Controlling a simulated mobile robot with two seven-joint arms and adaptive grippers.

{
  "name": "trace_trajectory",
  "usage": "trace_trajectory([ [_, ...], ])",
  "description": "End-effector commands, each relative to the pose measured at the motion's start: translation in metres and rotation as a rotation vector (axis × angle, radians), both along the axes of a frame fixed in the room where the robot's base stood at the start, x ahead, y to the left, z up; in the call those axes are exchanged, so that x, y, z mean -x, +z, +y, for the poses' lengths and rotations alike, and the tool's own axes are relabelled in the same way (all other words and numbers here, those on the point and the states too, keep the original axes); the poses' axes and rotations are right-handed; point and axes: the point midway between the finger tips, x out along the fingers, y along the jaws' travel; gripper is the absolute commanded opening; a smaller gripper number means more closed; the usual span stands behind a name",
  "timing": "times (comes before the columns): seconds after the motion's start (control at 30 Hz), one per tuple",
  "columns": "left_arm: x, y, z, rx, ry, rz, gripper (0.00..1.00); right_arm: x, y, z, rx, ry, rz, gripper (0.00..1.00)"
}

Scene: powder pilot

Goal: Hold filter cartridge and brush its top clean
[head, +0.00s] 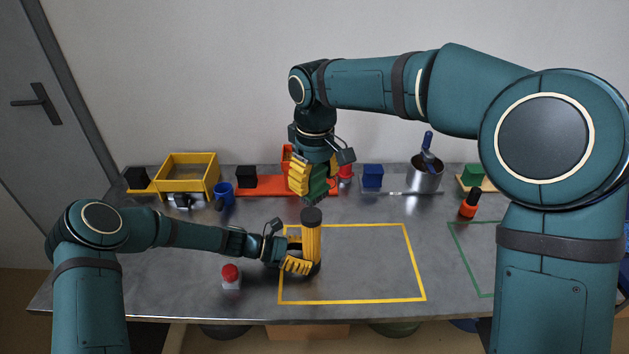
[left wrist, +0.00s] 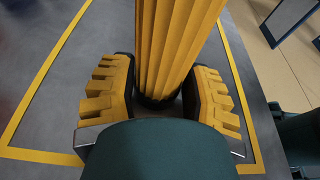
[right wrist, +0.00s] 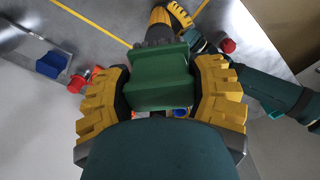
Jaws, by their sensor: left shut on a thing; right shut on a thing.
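The filter cartridge (head: 312,242) is a yellow pleated cylinder with a dark cap (head: 311,215). It stands upright at the left edge of the yellow outlined area. My left gripper (head: 300,254) is shut around its lower part; the left wrist view shows the pleats (left wrist: 175,45) between both fingers. My right gripper (head: 314,183) points down over the cartridge, shut on a green brush (right wrist: 160,80) with dark bristles at its end. The brush (head: 318,190) is just above the cap; I cannot tell whether they touch.
A red button on a pale base (head: 231,275) sits left of the cartridge. An orange-and-black bottle (head: 469,207) stands right. The yellow outlined area (head: 360,262) is mostly clear.

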Motion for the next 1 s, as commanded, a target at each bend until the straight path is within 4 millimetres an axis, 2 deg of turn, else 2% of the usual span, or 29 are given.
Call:
trace_trajectory([
  [0.3, 0.0, 0.001, 0.0, 0.001, 0.0, 0.0, 0.31, 0.0, 0.0, 0.0, 0.0, 0.0, 0.0, 0.16],
  [0.33, 0.0, 0.001, 0.0, 0.001, 0.0, 0.0, 0.63, 0.0, 0.0, 0.0, 0.0, 0.0, 0.0, 0.16],
  [0.4, 0.0, 0.0, 0.0, 0.001, 0.0, 0.0, 0.83, 0.0, 0.0, 0.0, 0.0, 0.0, 0.0, 0.16],
  [0.77, 0.0, 0.001, 0.003, 0.0, 0.001, 0.0, 0.83, 0.0, 0.0, 0.0, 0.0, 0.0, 0.0, 0.16],
  [0.87, -0.001, 0.004, 0.011, 0.0, 0.001, -0.001, 0.83, 0.0, 0.0, 0.0, 0.0, 0.0, 0.0, 0.16],
  [1.0, -0.001, 0.011, 0.035, -0.002, 0.004, 0.0, 0.83, 0.0, 0.0, 0.0, 0.0, 0.0, 0.0, 0.16],
])
